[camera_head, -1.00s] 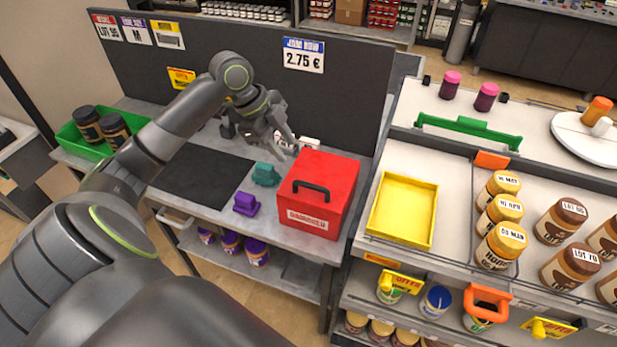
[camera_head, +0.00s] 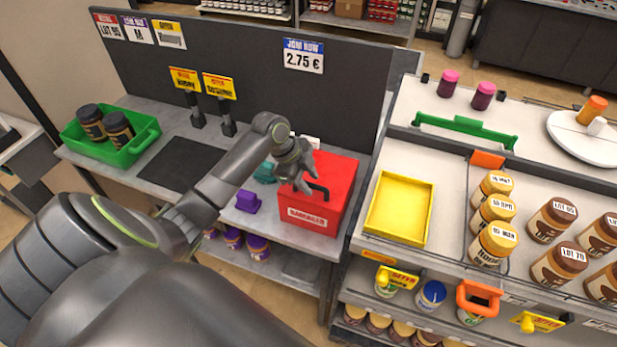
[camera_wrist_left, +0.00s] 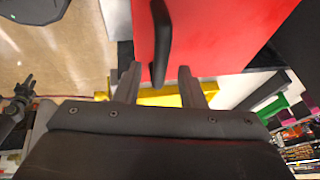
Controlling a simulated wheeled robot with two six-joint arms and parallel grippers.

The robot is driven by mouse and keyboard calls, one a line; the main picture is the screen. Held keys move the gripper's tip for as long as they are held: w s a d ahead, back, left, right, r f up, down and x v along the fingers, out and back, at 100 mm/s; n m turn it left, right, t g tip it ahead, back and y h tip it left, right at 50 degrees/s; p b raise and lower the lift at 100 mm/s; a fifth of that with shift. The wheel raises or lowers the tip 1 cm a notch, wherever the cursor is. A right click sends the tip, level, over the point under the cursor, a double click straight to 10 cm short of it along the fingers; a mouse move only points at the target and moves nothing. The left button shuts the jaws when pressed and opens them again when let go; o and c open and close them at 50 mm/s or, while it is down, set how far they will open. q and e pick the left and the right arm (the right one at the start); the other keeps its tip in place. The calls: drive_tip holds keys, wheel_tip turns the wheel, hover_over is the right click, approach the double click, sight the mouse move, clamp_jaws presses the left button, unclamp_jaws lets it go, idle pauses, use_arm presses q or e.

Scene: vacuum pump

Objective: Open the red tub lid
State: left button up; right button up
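The red tub (camera_head: 325,208) stands on the grey counter with its red lid (camera_head: 335,172) on top. A dark bar handle (camera_head: 319,191) runs across the lid. My left gripper (camera_head: 303,184) is over the lid's left part, close to the handle. In the left wrist view my left gripper (camera_wrist_left: 158,88) is open, and the end of the handle (camera_wrist_left: 160,45) shows between its two fingers. I cannot tell whether the fingers touch it. The lid looks closed.
A purple piece (camera_head: 247,201) and a teal piece (camera_head: 265,172) lie left of the tub. A green crate (camera_head: 140,142) with dark jars sits at the counter's left. A yellow tray (camera_head: 400,208) is on the shelf to the right. A dark panel (camera_head: 250,75) stands behind.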

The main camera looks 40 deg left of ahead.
use_arm(q)
drive_tip(key=shift+c, duration=0.2)
clamp_jaws()
drive_tip(key=shift+w, duration=0.15)
